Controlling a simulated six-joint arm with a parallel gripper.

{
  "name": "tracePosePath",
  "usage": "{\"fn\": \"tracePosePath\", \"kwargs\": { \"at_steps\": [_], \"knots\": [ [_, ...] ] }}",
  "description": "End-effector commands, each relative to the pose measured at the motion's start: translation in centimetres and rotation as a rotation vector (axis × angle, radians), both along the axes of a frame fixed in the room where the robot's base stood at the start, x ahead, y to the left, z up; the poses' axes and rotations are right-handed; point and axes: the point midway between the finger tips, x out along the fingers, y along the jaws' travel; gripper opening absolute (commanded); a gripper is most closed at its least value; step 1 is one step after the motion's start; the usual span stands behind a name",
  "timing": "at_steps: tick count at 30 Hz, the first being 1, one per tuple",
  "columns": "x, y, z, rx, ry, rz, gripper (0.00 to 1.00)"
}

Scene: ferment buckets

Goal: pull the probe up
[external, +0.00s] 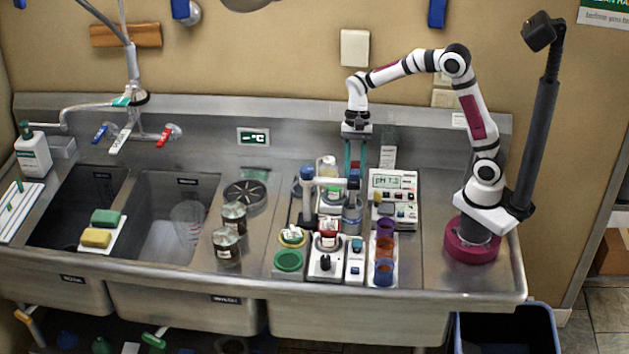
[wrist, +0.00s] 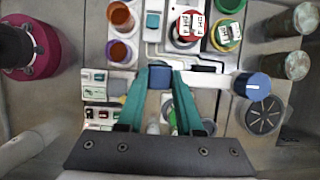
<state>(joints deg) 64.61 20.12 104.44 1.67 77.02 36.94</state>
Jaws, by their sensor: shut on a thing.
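The probe's blue cap (external: 353,175) shows between the teal fingers of my gripper (external: 355,166), at the end of the white arm of a stand. In the wrist view, my gripper (wrist: 162,72) is shut on the blue cap (wrist: 160,80) from both sides. The probe looks upright above a grey vessel (external: 352,218). I cannot tell whether its lower end is inside the vessel. The stand's post has a blue knob (external: 307,172), left of the probe; the knob also shows in the wrist view (wrist: 252,86).
A pH meter (external: 393,182) stands right of the probe. Purple, orange and blue cups (external: 384,246) stand in front right. A stirrer (external: 326,263) and a green lid (external: 288,261) are in front. Dark jars (external: 227,245) stand left. The counter right of the meter is bare.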

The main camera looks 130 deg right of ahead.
Motion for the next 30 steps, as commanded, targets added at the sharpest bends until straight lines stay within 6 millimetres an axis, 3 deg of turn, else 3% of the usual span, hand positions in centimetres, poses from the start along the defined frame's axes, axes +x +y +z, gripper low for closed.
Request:
{"fn": "tracePosePath", "kwargs": {
  "at_steps": [4,13,23,24,28,30],
  "knots": [
    [0.0,0.0,0.6,-0.001,-0.002,-0.001,0.0],
    [0.0,0.0,5.5,-0.001,-0.002,-0.001,0.0],
    [0.0,0.0,6.1,0.0,-0.003,-0.002,0.0],
    [0.1,0.0,6.1,0.001,-0.004,-0.003,0.4],
    [0.0,0.0,6.0,0.0,-0.002,-0.002,0.64],
    [0.0,0.0,6.0,0.0,-0.002,-0.002,0.65]
  ]
}}
